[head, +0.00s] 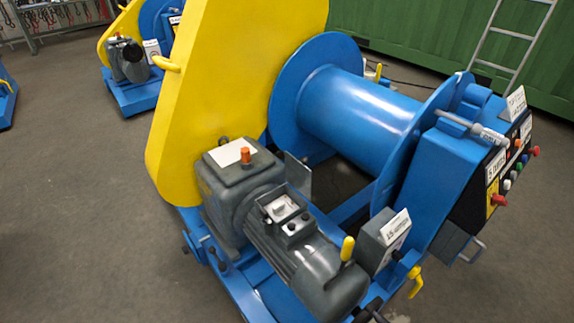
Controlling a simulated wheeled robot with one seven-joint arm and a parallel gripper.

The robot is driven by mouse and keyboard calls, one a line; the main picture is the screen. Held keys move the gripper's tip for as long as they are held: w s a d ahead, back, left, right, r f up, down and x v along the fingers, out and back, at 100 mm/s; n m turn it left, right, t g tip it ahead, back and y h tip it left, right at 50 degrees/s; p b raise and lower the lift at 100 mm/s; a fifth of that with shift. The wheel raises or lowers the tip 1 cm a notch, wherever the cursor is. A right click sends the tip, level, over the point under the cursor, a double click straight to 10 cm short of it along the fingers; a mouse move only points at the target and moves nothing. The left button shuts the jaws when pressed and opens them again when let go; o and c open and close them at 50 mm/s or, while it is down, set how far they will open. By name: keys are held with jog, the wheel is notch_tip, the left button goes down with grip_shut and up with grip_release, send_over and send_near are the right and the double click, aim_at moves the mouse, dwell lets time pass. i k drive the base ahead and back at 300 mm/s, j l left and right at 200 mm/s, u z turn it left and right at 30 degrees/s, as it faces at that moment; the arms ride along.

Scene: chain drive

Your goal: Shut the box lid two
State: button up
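A small grey box (285,212) sits on top of the dark grey motor (310,265), with a pale fitting and dark knobs showing in its top. A thin grey plate (298,178) stands upright at its far side, like a raised lid; whether it is hinged to the box I cannot tell. A second grey box (378,243) stands right of the motor, with a tilted white label plate on it. No lid is clearly marked as two. My gripper is not in view.
A blue drum (358,112) and tall yellow chain guard (230,85) rise behind the motor. A yellow-tipped lever (347,248) and yellow handle (415,281) stick out nearby. A control panel (505,170) is at right. Open floor (80,210) lies left.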

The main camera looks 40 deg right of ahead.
aim_at(298, 175)
jog(key=l, duration=2.5)
jog(key=i+l, duration=0.15)
jog(key=l, duration=2.3)
jog(key=l+u, duration=0.65)
jog(key=u, duration=0.15)
jog(key=k+l+u, duration=0.15)
jog(key=l+u, duration=0.25)
jog(key=j+u, duration=0.1)
jog(key=u, duration=0.2)
jog(key=z, duration=0.6)
jog(key=i+j+z, duration=0.2)
jog(key=j, duration=0.15)
jog(key=j+z, duration=0.2)
jog(key=i+j+z, duration=0.1)
jog(key=j+z, duration=0.15)
jog(key=j, duration=0.25)
jog(key=i+j+z, duration=0.1)
jog(key=j, duration=0.9)
jog(key=i+j, duration=0.15)
jog(key=j, duration=0.9)
jog(key=i+j+z, duration=0.15)
jog(key=j, duration=0.9)
